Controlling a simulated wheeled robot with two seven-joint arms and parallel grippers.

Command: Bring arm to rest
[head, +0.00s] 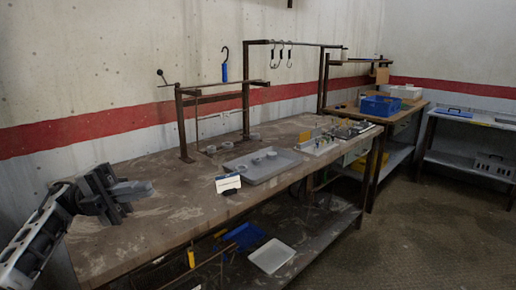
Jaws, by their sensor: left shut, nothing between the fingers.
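My left gripper (140,188) shows at the left of the head view, above the near left end of the brown workbench (150,232). Its fingers are shut with nothing between them, and they point to the right. It is apart from the objects on the bench. My left arm comes in from the lower left corner. My right gripper is not in view.
A grey tray (280,172) with small round parts and a white card (228,183) lie mid-bench. A metal rail frame (184,130) stands at the back, with a blue-handled hook (224,72) above. A blue crate (381,106) stands on the far table.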

